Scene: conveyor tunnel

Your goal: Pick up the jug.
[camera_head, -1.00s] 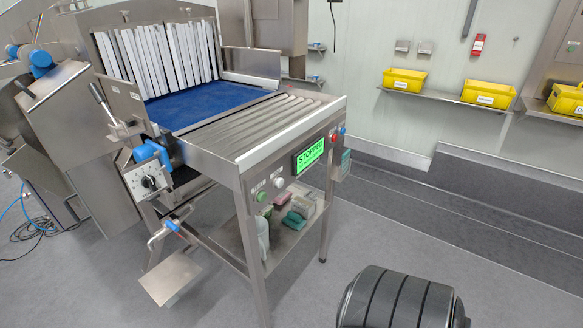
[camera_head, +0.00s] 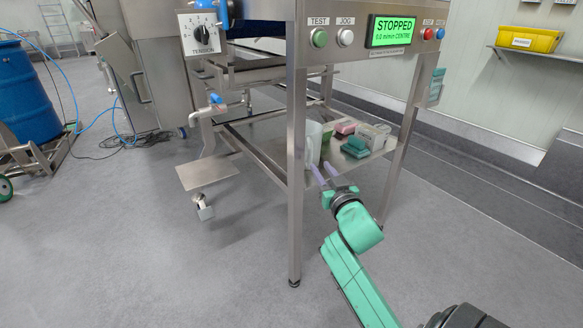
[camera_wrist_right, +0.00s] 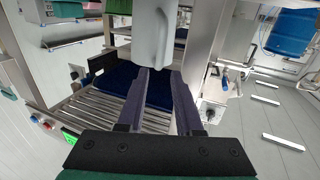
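The jug (camera_head: 313,143) is pale and stands upright at the left end of the lower shelf (camera_head: 345,175) under the conveyor. Its handle faces my right gripper (camera_head: 323,172), whose purple-grey fingers reach in at the shelf's front edge. In the right wrist view, which looks turned over, the jug (camera_wrist_right: 153,22) hangs at the top with its handle just at the fingertips of my right gripper (camera_wrist_right: 162,71). The fingers are apart with a gap between them. I cannot tell whether they touch the handle. My left gripper is not in view.
Green, pink and clear items (camera_head: 357,146) sit on the shelf just right of the jug. The steel front leg (camera_head: 296,150) stands close left of the jug. A tension dial box (camera_head: 200,33) and STOPPED display (camera_head: 391,31) are above. Floor at left is open.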

